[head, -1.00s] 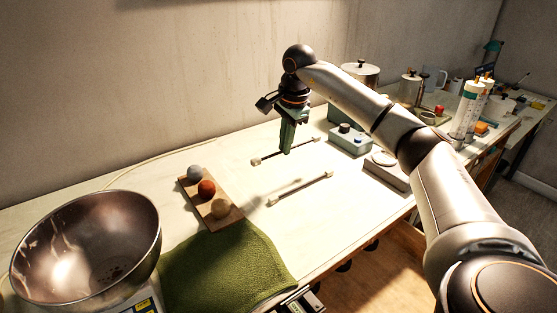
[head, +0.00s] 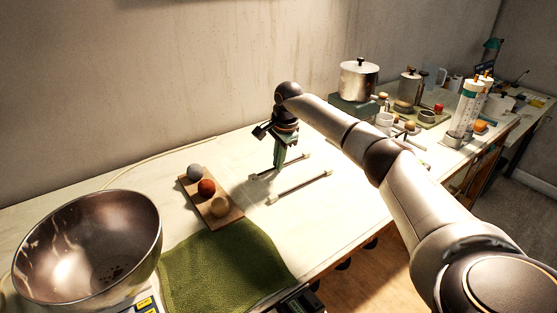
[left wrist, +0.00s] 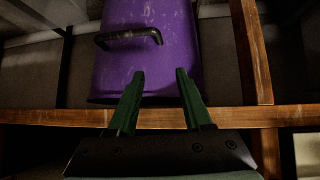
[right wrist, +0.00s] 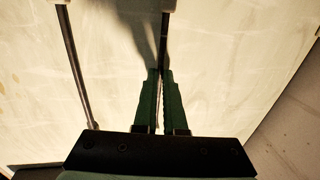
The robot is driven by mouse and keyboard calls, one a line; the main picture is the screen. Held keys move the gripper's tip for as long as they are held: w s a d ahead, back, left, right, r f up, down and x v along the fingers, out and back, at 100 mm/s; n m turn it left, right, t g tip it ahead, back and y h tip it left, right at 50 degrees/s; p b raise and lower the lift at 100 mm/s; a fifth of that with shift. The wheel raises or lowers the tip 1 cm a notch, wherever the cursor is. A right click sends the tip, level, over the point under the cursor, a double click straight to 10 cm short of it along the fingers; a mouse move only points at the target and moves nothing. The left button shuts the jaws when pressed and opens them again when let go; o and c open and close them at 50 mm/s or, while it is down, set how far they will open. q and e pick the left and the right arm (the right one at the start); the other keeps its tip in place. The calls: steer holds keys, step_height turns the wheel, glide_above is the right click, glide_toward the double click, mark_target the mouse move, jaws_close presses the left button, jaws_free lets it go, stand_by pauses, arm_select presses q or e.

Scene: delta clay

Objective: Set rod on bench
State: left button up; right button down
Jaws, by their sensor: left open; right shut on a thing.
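My right gripper (head: 278,167) is shut on the back rod (head: 293,163), a thin dark rod with pale end blocks. It points down at the bench (head: 345,215), and the rod is at or just above the surface; I cannot tell if it touches. In the right wrist view the rod (right wrist: 166,32) runs between the fingertips (right wrist: 160,75). A second similar rod (head: 300,187) lies on the bench in front, roughly parallel and apart; it also shows in the right wrist view (right wrist: 72,65). My left gripper (left wrist: 160,75) is open and empty, facing a purple bin (left wrist: 147,45).
A wooden board (head: 224,222) with three balls lies left of the rods. A green cloth (head: 225,270) and a large metal bowl (head: 85,250) are at the front left. A lidded pot (head: 358,82) and several containers stand at the back right.

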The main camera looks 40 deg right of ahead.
steer(key=shift+f, duration=0.15)
steer(key=c, duration=1)
jaws_free()
step_height(320, 180, up, 12)
steer(key=s, duration=0.2)
steer(key=shift+s+a, duration=0.15)
